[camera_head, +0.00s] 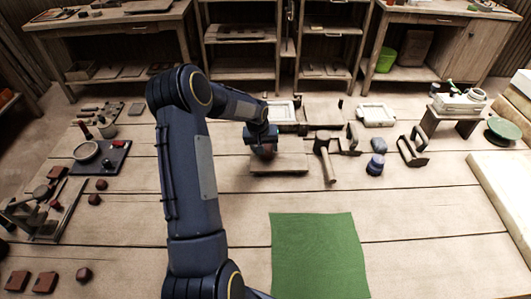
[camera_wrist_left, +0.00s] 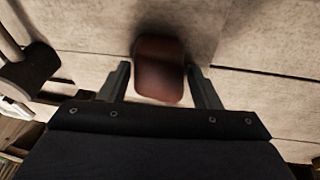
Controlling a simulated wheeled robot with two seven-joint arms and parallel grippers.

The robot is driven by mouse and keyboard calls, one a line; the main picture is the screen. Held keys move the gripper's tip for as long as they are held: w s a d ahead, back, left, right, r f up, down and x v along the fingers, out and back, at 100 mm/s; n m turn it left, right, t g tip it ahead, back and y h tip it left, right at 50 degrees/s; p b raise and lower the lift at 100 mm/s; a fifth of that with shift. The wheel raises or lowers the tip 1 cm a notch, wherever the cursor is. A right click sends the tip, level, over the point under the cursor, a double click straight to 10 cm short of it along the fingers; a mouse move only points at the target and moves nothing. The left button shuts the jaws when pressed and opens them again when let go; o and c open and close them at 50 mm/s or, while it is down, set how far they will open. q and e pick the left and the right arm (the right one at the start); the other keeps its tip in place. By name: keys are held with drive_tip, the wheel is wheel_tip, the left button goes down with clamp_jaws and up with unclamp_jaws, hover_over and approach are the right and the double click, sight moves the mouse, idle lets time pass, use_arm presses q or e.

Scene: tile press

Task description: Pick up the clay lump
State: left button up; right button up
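The clay lump (camera_head: 267,152) is reddish brown and sits above a thin wooden board (camera_head: 280,170) in the middle of the table. In the left wrist view the lump (camera_wrist_left: 160,68) lies between the two fingers. My left gripper (camera_head: 262,146) reaches the lump from above in the head view. In the left wrist view its fingers (camera_wrist_left: 160,85) stand apart, one on each side of the lump, with small gaps. Whether the lump rests on the board is hard to tell. My right gripper is in neither view.
A mallet (camera_head: 325,158) lies right of the board, with a dark blue jar (camera_head: 375,165) beyond it. A white-framed mould (camera_head: 281,112) stands behind. A green cloth (camera_head: 318,255) lies flat in front. More small lumps (camera_head: 95,199) lie at the left.

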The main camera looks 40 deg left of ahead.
use_arm(q)
drive_tip(key=c, duration=0.8)
drive_tip(key=shift+o, duration=0.2)
